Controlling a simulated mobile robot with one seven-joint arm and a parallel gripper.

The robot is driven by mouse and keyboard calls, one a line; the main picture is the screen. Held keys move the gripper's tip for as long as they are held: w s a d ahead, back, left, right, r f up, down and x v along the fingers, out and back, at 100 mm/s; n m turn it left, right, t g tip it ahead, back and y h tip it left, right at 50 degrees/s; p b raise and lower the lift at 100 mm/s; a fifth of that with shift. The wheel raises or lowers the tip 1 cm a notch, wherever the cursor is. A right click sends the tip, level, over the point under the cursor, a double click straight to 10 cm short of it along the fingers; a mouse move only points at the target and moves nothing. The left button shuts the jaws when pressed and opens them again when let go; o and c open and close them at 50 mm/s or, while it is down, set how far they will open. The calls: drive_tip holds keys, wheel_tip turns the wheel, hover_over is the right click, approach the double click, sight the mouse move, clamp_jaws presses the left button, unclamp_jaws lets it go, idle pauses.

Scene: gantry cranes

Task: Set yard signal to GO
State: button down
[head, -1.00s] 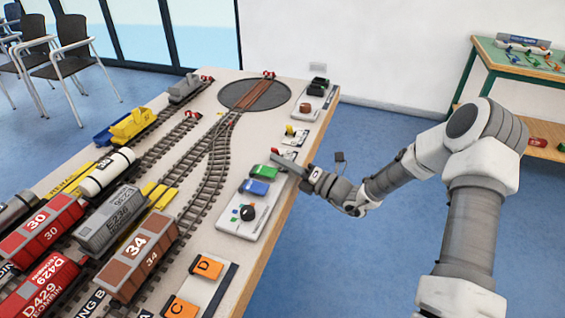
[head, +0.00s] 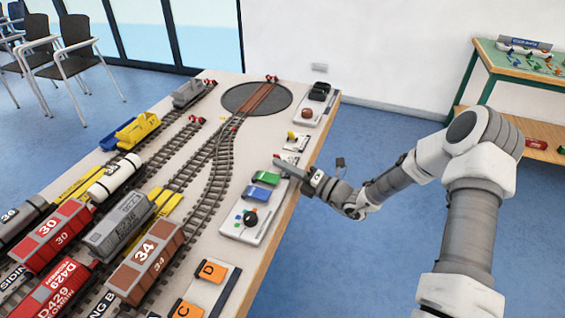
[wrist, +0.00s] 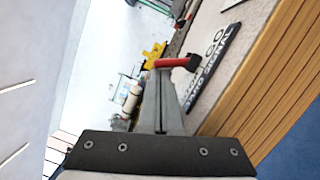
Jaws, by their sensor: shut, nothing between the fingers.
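The yard signal's dark label plate (wrist: 213,68) shows in the wrist view, with "GO" and "YARD SIGNAL" on it. A red lever handle (wrist: 184,63) lies beside the plate, at the tips of my gripper (wrist: 163,74). The fingers are shut with nothing between them and overlap the handle's left end; I cannot tell whether they touch it. In the head view my gripper (head: 279,162) is over the table's right side, by the pale signal panel (head: 289,157). The arm end hides part of that panel, and the lever's setting is unclear there.
Green (head: 266,178) and blue (head: 256,192) push controls and a black knob (head: 250,217) sit nearer on a white panel. A yellow-handled control (head: 292,136) stands just beyond. Tracks with wagons fill the left. The table's wooden edge (wrist: 262,105) runs close by on the right.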

drive_tip(key=shift+w+r+m+p, duration=0.1)
drive_tip(key=shift+r+m+p, duration=0.25)
drive_tip(key=shift+p, duration=0.35)
drive_tip(key=m+p, duration=0.1)
drive_tip(key=p, duration=0.1)
drive_tip(key=r+m+p, duration=0.1)
drive_tip(key=p, duration=0.1)
drive_tip(key=shift+w+d+h, duration=0.15)
drive_tip(key=shift+w+h, duration=0.1)
drive_tip(key=shift+h, duration=0.15)
drive_tip(key=m+p, duration=0.2)
drive_tip(key=p, duration=0.1)
drive_tip(key=shift+w+d+r, duration=0.1)
drive_tip(key=shift+w+r, duration=0.15)
drive_tip(key=m+p, duration=0.2)
drive_tip(key=p, duration=0.1)
drive_tip(key=shift+w+d+g+h, duration=0.1)
drive_tip(key=shift+w+g+h, duration=0.2)
drive_tip(key=shift+w+h, duration=0.1)
drive_tip(key=shift+w+f+m, duration=0.1)
drive_tip(key=shift+f+m, duration=0.15)
drive_tip(key=shift+d, duration=0.15)
